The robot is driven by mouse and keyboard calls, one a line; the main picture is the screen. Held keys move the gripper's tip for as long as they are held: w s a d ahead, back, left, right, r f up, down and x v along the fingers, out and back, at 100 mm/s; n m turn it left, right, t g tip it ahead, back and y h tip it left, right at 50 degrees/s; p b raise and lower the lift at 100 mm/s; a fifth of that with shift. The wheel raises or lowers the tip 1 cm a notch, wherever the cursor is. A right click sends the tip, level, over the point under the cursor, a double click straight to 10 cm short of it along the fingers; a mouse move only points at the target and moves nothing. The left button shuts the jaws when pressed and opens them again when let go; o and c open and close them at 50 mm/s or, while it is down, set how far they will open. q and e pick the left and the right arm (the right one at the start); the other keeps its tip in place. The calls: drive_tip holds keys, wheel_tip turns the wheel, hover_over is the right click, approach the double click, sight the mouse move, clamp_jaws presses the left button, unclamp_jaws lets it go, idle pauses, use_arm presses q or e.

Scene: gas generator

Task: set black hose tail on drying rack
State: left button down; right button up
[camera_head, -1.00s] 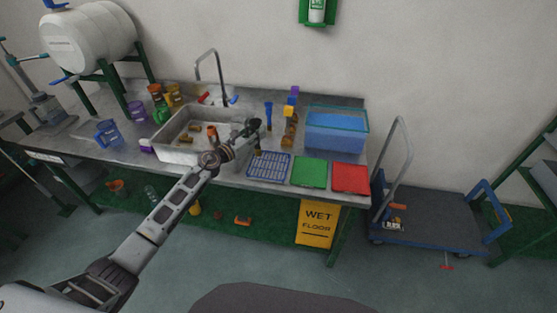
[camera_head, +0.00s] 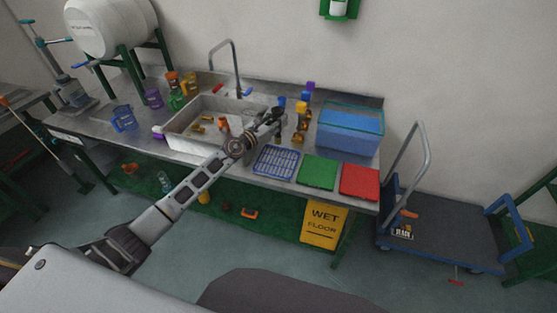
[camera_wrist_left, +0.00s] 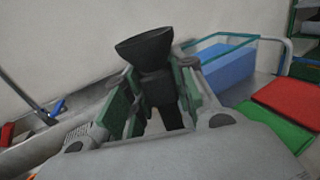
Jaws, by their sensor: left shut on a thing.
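The black hose tail (camera_wrist_left: 150,75) has a wide flared end. It stands up between the fingers of my left gripper (camera_wrist_left: 153,105) in the left wrist view, flared end on top. The gripper is shut on it. In the head view the left gripper (camera_head: 275,122) is above the table between the sink and the blue grid drying rack (camera_head: 276,163); the hose tail is small and dark there. The rack lies flat near the front edge of the table, and its grid looks empty. My right gripper is not in view.
The sink (camera_head: 176,137) with a tall tap lies left of the rack. A green tray (camera_head: 318,172) and a red tray (camera_head: 360,182) lie to its right. Behind stand a blue bin (camera_head: 350,137) and several small coloured parts. A trolley (camera_head: 445,234) stands at the right.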

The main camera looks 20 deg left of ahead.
use_arm(q)
drive_tip(key=shift+a+r, duration=0.1)
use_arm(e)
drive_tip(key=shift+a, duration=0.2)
use_arm(q)
drive_tip(key=shift+a+r, duration=0.1)
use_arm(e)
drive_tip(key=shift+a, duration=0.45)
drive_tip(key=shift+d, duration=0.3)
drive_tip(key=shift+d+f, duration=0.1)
